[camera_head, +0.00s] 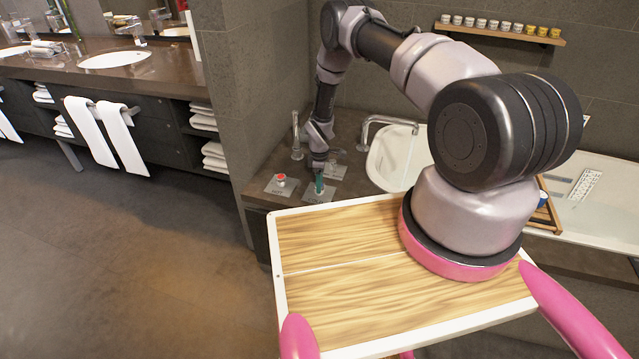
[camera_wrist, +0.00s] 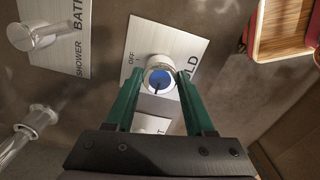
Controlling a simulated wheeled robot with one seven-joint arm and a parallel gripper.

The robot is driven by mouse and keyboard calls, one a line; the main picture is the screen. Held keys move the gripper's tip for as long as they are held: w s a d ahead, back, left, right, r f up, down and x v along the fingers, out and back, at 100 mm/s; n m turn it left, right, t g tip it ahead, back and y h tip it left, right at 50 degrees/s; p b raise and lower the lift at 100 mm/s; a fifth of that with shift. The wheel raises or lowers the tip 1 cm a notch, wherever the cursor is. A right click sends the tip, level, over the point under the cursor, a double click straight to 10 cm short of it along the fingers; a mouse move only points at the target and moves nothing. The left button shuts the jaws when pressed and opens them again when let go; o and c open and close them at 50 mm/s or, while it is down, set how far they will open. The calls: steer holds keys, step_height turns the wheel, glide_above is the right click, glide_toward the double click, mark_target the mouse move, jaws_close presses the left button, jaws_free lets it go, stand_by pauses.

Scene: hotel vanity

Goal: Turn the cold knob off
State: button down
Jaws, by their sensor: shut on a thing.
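The cold knob (camera_wrist: 159,78) shows in the wrist view as a round silver knob with a blue face and a dark pointer mark. It sits on a silver plate (camera_wrist: 150,32) lettered "OFF" and "COLD", part of which my fingers cover. My gripper (camera_wrist: 160,82) has its two green fingers on either side of the knob, closed against it. In the head view my gripper (camera_head: 319,186) points down at the counter beside the tub, and the cold knob is hidden there by the fingers.
A red-topped knob (camera_head: 281,179) sits on its plate to the left. A shower/bath plate (camera_wrist: 62,40) with a silver lever is nearby. A curved spout (camera_head: 385,122) arches over a white basin (camera_head: 396,158). A wooden tray (camera_wrist: 285,28) lies to the upper right in the wrist view.

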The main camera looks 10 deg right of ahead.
steer(key=shift+m, duration=0.3)
steer(key=m, duration=0.3)
steer(key=shift+m, duration=0.3)
steer(key=m, duration=0.4)
steer(key=shift+m, duration=0.3)
steer(key=m, duration=0.4)
steer(key=shift+m, duration=2.4)
steer(key=shift+c, duration=1.3)
jaws_free()
